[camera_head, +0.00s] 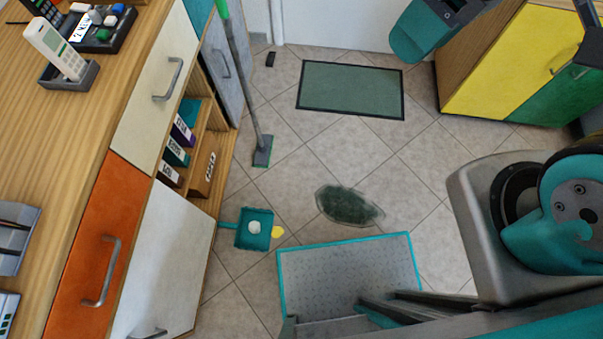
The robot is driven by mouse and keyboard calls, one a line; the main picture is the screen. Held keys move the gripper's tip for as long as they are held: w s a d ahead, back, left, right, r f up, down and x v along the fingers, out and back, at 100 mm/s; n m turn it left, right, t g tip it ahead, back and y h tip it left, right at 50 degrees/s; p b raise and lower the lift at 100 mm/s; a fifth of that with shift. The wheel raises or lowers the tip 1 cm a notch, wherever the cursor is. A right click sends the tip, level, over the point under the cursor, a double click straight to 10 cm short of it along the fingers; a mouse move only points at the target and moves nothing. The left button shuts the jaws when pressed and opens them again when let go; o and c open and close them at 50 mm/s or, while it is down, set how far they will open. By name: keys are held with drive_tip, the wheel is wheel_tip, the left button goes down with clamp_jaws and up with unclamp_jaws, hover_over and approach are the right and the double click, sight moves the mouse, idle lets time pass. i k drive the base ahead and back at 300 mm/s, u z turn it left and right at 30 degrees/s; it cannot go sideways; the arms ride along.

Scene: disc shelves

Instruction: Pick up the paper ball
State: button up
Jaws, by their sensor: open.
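A small whitish lump, which looks like the paper ball (254,227), lies inside a teal dustpan (243,241) on the tiled floor, left of the middle. A small yellow piece (277,232) lies on the floor just right of the dustpan. Parts of my arm show at the right and at the top right. I cannot make out my gripper's fingertips in this view, and nothing touches the paper ball.
A wooden counter with drawers (136,110) runs along the left. A broom (262,152) leans by it. A dark green patch (348,205) and a green mat (351,90) lie on the floor. A yellow and green cabinet (510,68) stands top right.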

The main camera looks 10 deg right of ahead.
sight(277, 231)
drive_tip(key=z, duration=0.2)
drive_tip(key=k, duration=1.65)
drive_tip(key=z, duration=0.35)
drive_tip(key=i, duration=0.35)
drive_tip(key=u, duration=0.8)
drive_tip(key=i, duration=1.1)
drive_tip(key=u, duration=0.45)
